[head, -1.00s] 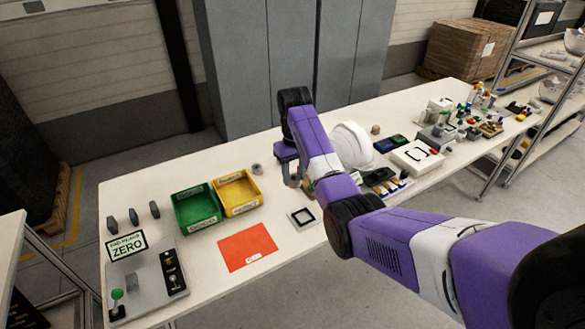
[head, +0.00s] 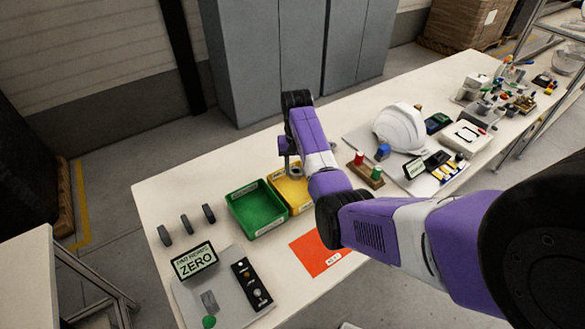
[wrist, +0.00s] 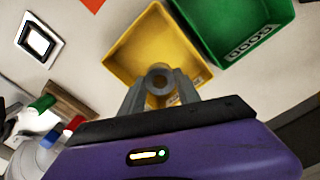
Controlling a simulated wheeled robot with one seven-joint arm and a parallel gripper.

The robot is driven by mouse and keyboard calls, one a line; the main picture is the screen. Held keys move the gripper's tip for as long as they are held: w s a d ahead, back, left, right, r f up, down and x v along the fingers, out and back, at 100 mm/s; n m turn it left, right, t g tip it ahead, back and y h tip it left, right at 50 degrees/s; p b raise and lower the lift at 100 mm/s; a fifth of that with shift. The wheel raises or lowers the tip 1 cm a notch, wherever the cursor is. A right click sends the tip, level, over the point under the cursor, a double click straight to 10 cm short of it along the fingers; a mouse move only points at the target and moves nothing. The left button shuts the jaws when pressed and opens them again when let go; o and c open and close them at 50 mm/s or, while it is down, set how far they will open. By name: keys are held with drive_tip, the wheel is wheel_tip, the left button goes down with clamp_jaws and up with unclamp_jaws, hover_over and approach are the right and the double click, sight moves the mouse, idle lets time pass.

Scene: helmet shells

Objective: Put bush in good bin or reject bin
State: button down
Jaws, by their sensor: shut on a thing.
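The bush, a small grey ring (wrist: 160,77), is between the two fingers of my gripper (wrist: 159,88), which is shut on it. In the wrist view the bush lies over the yellow bin (wrist: 122,66); its exact height above the bin is hard to tell. In the head view my gripper (head: 292,165) is at the far side of the yellow bin (head: 296,206), and my arm covers part of that bin. The green bin (head: 257,208) stands beside it on the left, and also shows in the wrist view (wrist: 228,32). It looks empty.
A red-orange sheet (head: 315,252) lies in front of the bins. A panel with a sign reading ZERO (head: 195,261) stands at the left front. A white helmet shell (head: 400,128) and a rack with red and green items (head: 366,174) stand to the right.

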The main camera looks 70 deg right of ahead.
drive_tip(key=shift+s+f, duration=0.1)
drive_tip(key=shift+f, duration=0.05)
wheel_tip(320, 180, down, 7)
drive_tip(key=b, duration=0.6)
drive_tip(key=shift+f, duration=0.3)
idle(0.5)
drive_tip(key=c, duration=0.8)
unclamp_jaws()
drive_tip(key=shift+r+b, duration=0.55)
drive_tip(key=shift+r, duration=3.35)
